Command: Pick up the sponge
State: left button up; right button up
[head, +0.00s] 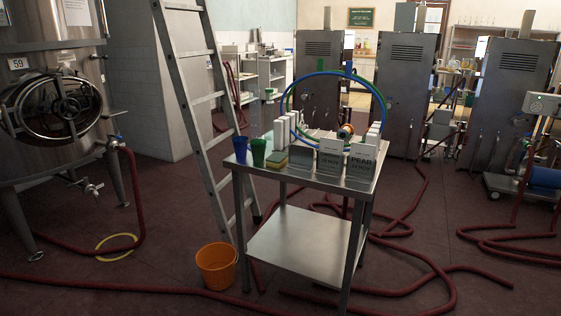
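A small sponge (276,160), yellow and green, lies on the steel cart (309,183) near its front left part. A green cup (258,152) stands just left of it, and a grey-fronted carton (300,165) stands just right of it. Neither of my grippers shows in the head view, so nothing of mine is seen near the sponge.
A blue cup (241,149), a PEAR carton (360,170) and a large blue hoop (384,97) are also on the cart. A ladder (207,98) leans at its left. An orange bucket (216,266) and red hoses (432,268) lie on the floor around it.

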aim_at(277, 160)
jog(key=z, duration=0.45)
jog(key=i, duration=1.55)
jog(key=u, duration=0.85)
